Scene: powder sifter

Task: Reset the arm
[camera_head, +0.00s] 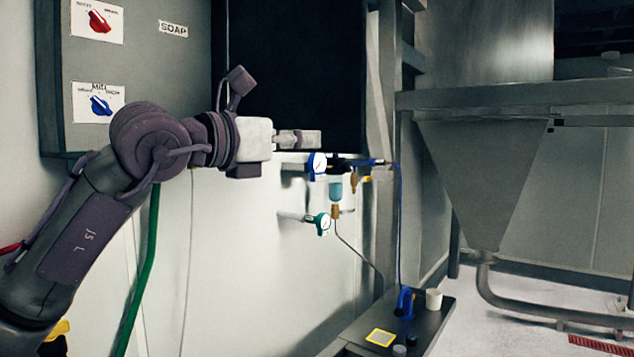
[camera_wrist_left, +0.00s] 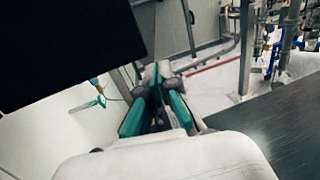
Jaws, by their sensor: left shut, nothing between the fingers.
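My left gripper (camera_head: 309,139) is at the end of my left arm, which comes in from the left in the head view. It points to the right, in front of the dark panel's lower edge. Its fingers are shut with nothing between them. In the left wrist view the gripper (camera_wrist_left: 158,85) shows as green and grey fingers close together, with no object held. My right gripper is in neither view.
A grey control box (camera_head: 140,60) with red and blue knobs is at upper left. Gauges (camera_head: 317,164) and valves hang on the wall below my gripper. A dark tray (camera_head: 430,325) with small items is at lower middle. A metal hopper (camera_head: 490,170) stands right.

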